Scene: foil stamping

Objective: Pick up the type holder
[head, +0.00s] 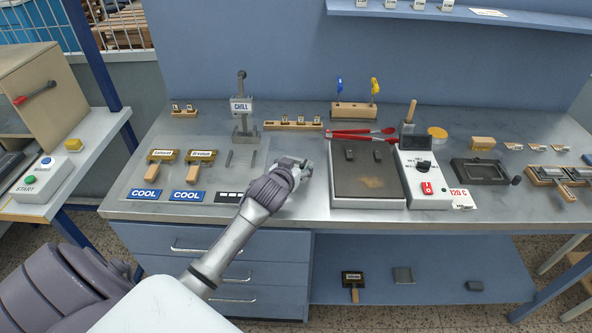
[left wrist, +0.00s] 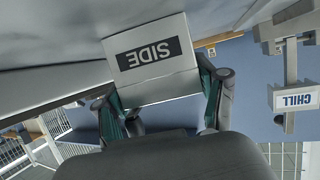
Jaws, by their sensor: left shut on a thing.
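My left gripper (head: 293,165) is above the front middle of the bench. In the left wrist view its two fingers (left wrist: 165,105) are shut on a light grey block (left wrist: 153,72) with a black label reading "SIDE", upside down. In the head view the block is mostly hidden by the gripper. Two brass-framed type holders with wooden handles, a left one (head: 163,156) and a right one (head: 201,156), lie on the grey plate (head: 135,181), behind blue "COOL" labels. A similar holder (head: 353,283) is on the lower shelf. My right gripper is not in view.
The "CHILL" stand (head: 242,120) rises behind the plate and also shows in the left wrist view (left wrist: 295,98). Right of my gripper are a dark-topped hot plate (head: 368,182), red tongs (head: 362,134) and a white control box (head: 426,182). A tool rack (head: 355,110) stands behind.

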